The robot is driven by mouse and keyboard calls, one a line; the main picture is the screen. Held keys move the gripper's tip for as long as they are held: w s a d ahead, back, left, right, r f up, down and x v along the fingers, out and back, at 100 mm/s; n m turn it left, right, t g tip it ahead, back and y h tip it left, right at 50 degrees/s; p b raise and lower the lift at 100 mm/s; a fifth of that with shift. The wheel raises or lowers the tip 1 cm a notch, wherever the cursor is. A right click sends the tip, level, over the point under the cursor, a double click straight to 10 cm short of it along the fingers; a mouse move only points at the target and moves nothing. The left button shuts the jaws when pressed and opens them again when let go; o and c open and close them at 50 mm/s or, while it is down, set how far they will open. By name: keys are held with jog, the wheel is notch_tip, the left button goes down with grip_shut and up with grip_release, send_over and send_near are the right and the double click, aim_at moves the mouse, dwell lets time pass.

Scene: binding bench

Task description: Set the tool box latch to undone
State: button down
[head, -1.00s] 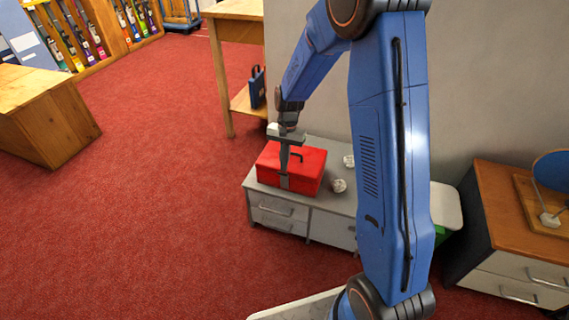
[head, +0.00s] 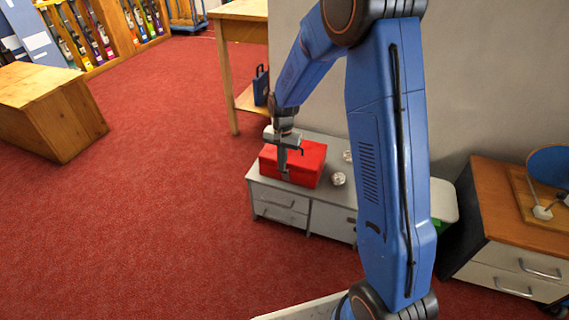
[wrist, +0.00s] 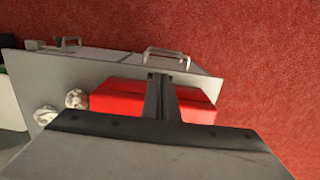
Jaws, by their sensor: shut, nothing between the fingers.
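The red tool box (head: 308,165) sits on top of a low grey cabinet, and its lid looks closed. It also shows in the wrist view (wrist: 118,98), partly hidden behind my gripper. My gripper (head: 284,174) points down at the front of the box, with its fingers together and nothing held. In the wrist view the fingers (wrist: 161,80) reach across the box's front edge. The latch cannot be made out; the fingers cover that part of the box front. I cannot tell whether the fingers touch the box.
The grey cabinet (head: 325,218) has drawers with handles. Crumpled white balls (head: 339,179) lie right of the box. A wooden cabinet (head: 490,225) stands at the right, a wooden table (head: 232,60) behind. Red carpet (head: 170,180) is clear at the left.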

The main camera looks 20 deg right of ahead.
jog(key=shift+t+h, duration=0.4)
jog(key=shift+t, duration=0.2)
jog(key=s+a+f, duration=0.3)
jog(key=s, duration=0.1)
jog(key=shift+d, duration=0.1)
jog(key=shift+w+d, duration=0.4)
jog(key=shift+w, duration=0.25)
